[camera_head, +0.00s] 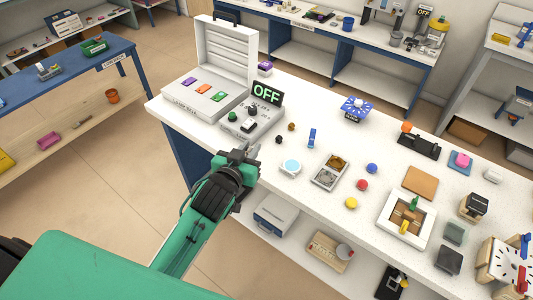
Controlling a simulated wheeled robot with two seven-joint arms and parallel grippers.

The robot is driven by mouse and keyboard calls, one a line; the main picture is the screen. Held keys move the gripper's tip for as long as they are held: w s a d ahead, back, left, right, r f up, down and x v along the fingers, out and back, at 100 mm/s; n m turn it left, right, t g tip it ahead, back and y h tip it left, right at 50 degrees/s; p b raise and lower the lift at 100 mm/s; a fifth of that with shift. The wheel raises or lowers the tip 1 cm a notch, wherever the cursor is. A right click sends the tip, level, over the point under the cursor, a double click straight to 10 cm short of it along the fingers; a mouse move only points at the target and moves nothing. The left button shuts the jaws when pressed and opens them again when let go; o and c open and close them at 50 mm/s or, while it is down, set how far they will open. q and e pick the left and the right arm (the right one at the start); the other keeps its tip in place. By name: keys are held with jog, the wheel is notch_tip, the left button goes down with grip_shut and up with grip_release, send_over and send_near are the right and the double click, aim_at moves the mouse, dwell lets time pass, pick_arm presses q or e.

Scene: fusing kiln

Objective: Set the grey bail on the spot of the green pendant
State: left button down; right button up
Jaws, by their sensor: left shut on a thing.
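The fusing kiln (200,112) stands open at the table's left end, lid up. On its flat bed lie a purple pendant (188,84), an orange pendant (203,88) and a green pendant (219,97), the green one nearest the control box. My left gripper (243,151) is at the table's front edge, below and to the right of the kiln. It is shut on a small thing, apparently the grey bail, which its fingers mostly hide. My right gripper is not in view.
A control box (251,121) with an OFF display (266,92) stands between the gripper and the kiln's right side. A dark bit (279,139) and a brown bit (291,126) lie nearby. A two-part tray (316,181) and a round dish (290,167) are farther right.

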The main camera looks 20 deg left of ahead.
pick_arm(q)
notch_tip(320, 180, up, 6)
jog(key=m+h, duration=0.1)
send_over(265, 156)
jog(key=shift+r, duration=0.1)
notch_tip(265, 156, down, 16)
jog(key=p, duration=0.2)
jog(key=shift+p, duration=0.35)
notch_tip(265, 156, down, 4)
jog(key=shift+r+p, duration=0.2)
jog(key=shift+p, duration=0.3)
